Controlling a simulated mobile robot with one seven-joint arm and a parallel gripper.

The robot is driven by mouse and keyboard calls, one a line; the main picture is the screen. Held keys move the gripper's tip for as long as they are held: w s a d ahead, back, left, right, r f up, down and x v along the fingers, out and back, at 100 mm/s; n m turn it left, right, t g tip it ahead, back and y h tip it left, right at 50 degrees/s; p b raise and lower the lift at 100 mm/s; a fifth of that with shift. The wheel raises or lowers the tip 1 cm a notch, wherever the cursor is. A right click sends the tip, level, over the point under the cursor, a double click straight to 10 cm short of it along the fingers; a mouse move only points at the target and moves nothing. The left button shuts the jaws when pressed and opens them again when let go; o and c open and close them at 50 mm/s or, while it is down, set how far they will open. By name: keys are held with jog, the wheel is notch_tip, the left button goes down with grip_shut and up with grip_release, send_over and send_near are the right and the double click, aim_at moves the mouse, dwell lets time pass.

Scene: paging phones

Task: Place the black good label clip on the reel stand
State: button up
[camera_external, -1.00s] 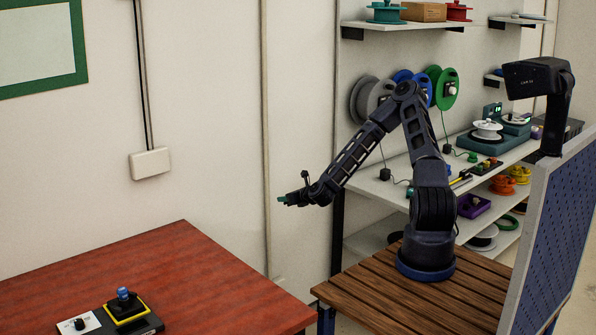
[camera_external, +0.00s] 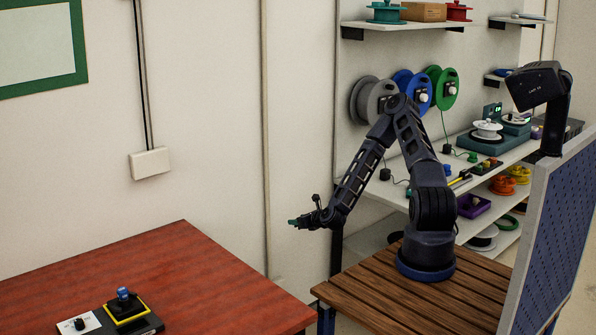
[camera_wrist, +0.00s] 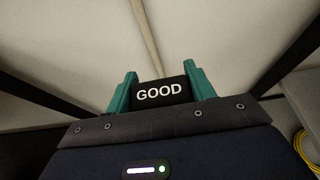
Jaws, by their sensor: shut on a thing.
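The black clip with white GOOD lettering (camera_wrist: 160,93) sits between the two green fingers of my gripper (camera_wrist: 160,90) in the wrist view. My gripper is shut on it. In the external view my gripper (camera_external: 293,222) reaches out to the left of my arm, in the air beyond the right edge of the red table; the clip is too small to make out there. I cannot tell for certain which thing is the reel stand. A teal unit with a white reel (camera_external: 488,130) stands on the shelf behind my arm.
A red table (camera_external: 150,275) at left bears a black and yellow device with a blue knob (camera_external: 126,305). Grey, blue and green reels (camera_external: 442,88) hang on the wall. A perforated panel (camera_external: 550,240) stands at right. The air left of my gripper is clear.

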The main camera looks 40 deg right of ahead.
jog(key=w+a+r+n+g+y, duration=0.1)
jog(key=a+r+n+y, duration=0.15)
jog(key=a, duration=0.75)
jog(key=w+a+r+n+y, duration=0.2)
jog(key=a+r+y, duration=0.15)
jog(key=a, duration=0.75)
notch_tip(320, 180, up, 24)
jog(key=n+g+y, duration=0.7)
jog(key=n+g, duration=0.5)
jog(key=n, duration=0.1)
send_over(192, 291)
jog(key=shift+s+r+y, duration=0.15)
jog(key=shift+y, duration=0.15)
notch_tip(192, 291, down, 20)
jog(key=shift+r, duration=0.15)
jog(key=shift+m, duration=0.25)
